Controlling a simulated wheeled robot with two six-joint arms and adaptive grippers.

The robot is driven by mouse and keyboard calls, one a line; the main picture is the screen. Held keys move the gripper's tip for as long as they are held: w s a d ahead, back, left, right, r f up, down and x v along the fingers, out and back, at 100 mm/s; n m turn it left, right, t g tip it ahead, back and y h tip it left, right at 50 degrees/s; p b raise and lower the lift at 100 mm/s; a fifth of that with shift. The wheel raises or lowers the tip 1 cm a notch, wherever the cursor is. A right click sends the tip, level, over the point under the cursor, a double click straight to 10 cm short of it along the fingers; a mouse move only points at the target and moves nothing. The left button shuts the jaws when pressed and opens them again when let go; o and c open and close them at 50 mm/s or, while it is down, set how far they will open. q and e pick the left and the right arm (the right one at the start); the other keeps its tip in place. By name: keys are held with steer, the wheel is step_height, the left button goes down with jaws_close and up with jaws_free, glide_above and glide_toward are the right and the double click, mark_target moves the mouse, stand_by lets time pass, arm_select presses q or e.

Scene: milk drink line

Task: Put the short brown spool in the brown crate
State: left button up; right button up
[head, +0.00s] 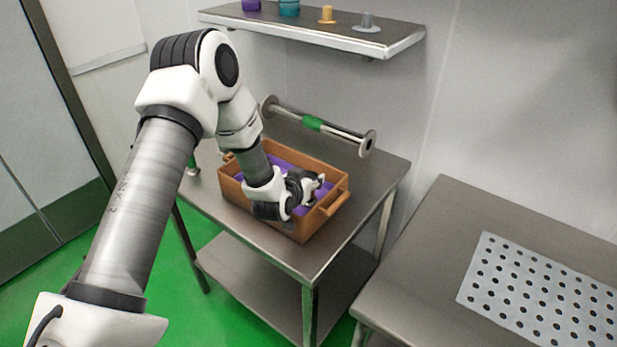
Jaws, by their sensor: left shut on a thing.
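The brown crate (327,212) stands on a steel table and has a purple inside. My left gripper (316,186) reaches down into the crate, and its fingers are near the crate's right part. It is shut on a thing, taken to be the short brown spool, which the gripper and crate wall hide. I cannot make out the spool's shape or whether it touches the crate floor. My right gripper is not in view.
A long grey spool with a green band (313,123) lies behind the crate. A steel shelf (325,33) with several small coloured things hangs above. A perforated plate (540,290) lies on the right table. The table's right front (345,235) is bare.

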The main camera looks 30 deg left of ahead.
arm_select(q)
steer(key=shift+f, duration=0.1)
steer(key=shift+f+b, duration=0.55)
steer(key=shift+f, duration=0.05)
steer(key=o, duration=1.3)
steer(key=shift+r, duration=0.1)
steer(key=shift+r+p, duration=0.55)
steer(key=b+v, duration=0.1)
steer(key=v, duration=1.1)
steer(key=shift+r+b, duration=0.1)
steer(key=shift+b, duration=0.25)
